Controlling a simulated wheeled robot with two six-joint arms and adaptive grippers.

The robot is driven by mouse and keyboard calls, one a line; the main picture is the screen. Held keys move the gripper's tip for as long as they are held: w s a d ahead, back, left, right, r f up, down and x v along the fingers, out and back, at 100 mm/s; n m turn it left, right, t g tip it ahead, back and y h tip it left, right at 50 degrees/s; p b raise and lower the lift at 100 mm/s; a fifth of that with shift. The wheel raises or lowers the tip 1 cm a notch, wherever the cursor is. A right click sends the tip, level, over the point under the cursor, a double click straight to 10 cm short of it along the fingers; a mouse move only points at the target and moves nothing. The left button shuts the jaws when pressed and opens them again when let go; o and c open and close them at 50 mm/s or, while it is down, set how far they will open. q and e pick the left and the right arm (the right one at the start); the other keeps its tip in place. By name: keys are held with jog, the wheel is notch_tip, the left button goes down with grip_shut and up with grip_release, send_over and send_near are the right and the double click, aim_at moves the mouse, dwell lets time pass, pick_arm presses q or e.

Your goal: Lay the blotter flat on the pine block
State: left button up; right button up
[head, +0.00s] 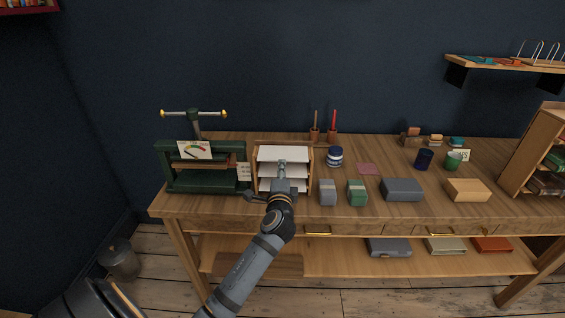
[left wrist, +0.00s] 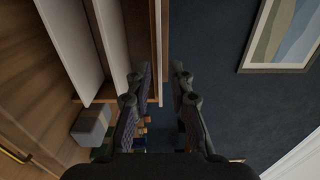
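A wooden rack (head: 256,176) with stacked pale sheets stands on the bench beside the green press. The top white sheet (head: 283,153) looks like the blotter, though its label is not readable. My left gripper (head: 282,166) is in front of the rack. In the left wrist view, its fingers (left wrist: 160,80) are apart, with the rack's thin upper edge showing between them; I cannot tell whether they touch it. A pale tan block (head: 467,190) lies at the right of the bench and may be the pine block. The press (head: 172,178) also holds a wooden board. My right gripper is not in view.
Grey (head: 327,193) and green (head: 357,193) blocks stand just right of the rack, with a dark grey block (head: 403,189) farther right. Jars, a pink sheet (head: 368,168) and brush pots sit behind. A small bookcase (head: 530,150) closes the right end.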

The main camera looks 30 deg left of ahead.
aim_at(283, 153)
pick_arm(q)
jog(key=shift+x, duration=1.75)
jog(key=shift+c, duration=0.3)
grip_shut()
jog(key=shift+d, duration=0.1)
